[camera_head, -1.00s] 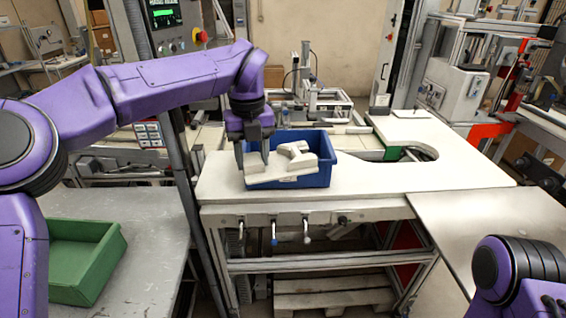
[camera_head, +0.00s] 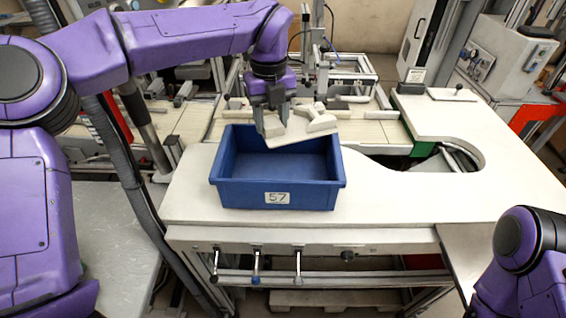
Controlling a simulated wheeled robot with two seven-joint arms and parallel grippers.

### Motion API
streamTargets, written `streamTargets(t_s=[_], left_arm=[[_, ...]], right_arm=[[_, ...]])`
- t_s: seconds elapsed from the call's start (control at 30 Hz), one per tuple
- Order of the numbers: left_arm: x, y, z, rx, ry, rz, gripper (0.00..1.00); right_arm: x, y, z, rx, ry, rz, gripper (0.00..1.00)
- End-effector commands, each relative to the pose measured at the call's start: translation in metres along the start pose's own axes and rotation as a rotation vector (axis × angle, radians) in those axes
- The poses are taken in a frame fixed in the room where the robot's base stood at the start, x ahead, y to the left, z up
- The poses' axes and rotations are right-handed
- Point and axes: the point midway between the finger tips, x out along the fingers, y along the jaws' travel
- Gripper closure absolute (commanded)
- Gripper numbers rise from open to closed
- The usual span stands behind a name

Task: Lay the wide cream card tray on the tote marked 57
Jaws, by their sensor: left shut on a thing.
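The cream card tray (camera_head: 312,130) is pale, with raised parts on top. My left gripper (camera_head: 272,127) is shut on its left end and holds it tilted above the back part of the blue tote. The blue tote marked 57 (camera_head: 238,193) stands on the white worktop with its label facing me. The part of its floor that shows is bare; the tray hides some of its back wall. Of my right arm only a purple link shows at the lower right; its gripper is out of view.
The white worktop (camera_head: 420,200) is clear to the right of the tote and has a curved cutout at its back right. Machine frames (camera_head: 335,75) stand behind the tote. A grey table (camera_head: 120,225) lies at the lower left.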

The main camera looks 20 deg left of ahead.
Motion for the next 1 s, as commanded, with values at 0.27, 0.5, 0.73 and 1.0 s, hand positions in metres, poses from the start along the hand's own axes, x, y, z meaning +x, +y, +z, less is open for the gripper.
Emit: streamTargets(t_s=[0.27, 0.5, 0.73, 1.0], left_arm=[[0.084, 0.001, 0.001, -0.001, 0.007, 0.004, 0.9], [0.127, -0.005, 0.007, 0.001, 0.011, 0.009, 0.9], [0.162, -0.005, 0.006, 0.002, 0.011, 0.008, 0.9], [0.165, -0.006, 0.006, 0.003, 0.01, 0.007, 0.9]], right_arm=[[-0.018, 0.002, -0.006, -0.001, -0.002, 0.001, 0.57], [-0.024, 0.002, -0.01, 0.0, -0.001, 0.0, 0.57], [-0.032, 0.003, -0.013, 0.0, 0.0, 0.0, 0.57], [-0.03, 0.003, -0.012, 0.0, -0.001, 0.001, 0.57]])
